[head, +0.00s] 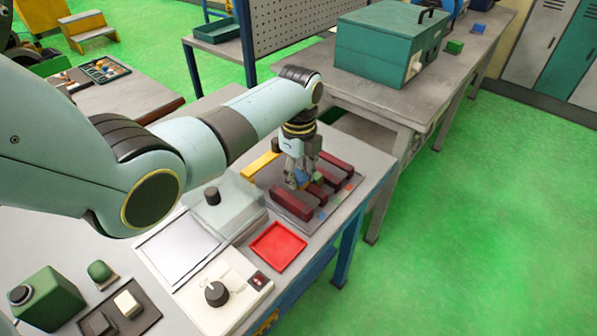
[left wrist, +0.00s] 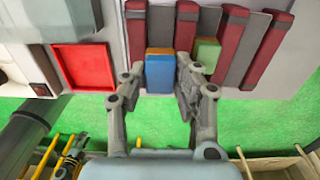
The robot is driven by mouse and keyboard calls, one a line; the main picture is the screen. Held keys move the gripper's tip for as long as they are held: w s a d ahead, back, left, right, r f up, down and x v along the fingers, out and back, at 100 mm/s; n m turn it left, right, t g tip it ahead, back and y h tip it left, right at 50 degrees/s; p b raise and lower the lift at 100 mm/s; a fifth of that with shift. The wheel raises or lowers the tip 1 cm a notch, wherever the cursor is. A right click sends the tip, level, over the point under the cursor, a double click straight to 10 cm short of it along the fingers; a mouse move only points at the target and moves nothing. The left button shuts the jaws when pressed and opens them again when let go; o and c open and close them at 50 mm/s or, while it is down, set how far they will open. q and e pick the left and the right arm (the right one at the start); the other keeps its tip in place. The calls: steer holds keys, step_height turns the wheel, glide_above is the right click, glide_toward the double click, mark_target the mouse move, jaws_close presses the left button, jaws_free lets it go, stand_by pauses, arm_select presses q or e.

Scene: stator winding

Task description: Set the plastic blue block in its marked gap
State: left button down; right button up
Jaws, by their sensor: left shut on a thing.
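The blue block (head: 302,176) is between the fingers of my left gripper (head: 304,180). In the left wrist view the blue block (left wrist: 160,74) shows an orange band along its far edge, and my left gripper's fingers (left wrist: 159,70) close on its two sides. The dark slotted plate (head: 291,205) lies below, with several maroon bars (head: 337,161) and gaps between them. The block is over or among these bars; whether it touches the plate is hidden by the fingers. My right gripper is not in view.
A green block (left wrist: 207,52) sits between maroon bars, right of my fingers. Small coloured marks (head: 349,187) show at the plate's front edge. A red tray (head: 277,246), clear-covered box (head: 226,205) and yellow bar (head: 260,164) are nearby. The table edge is close on the right.

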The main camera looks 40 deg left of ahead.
arm_select(q)
steer(key=shift+f, duration=0.15)
steer(key=shift+f, duration=0.3)
steer(key=shift+f+b, duration=0.2)
steer(key=shift+b, duration=0.15)
steer(key=shift+f, duration=0.2)
steer(key=shift+f, duration=0.2)
stand_by(0.3)
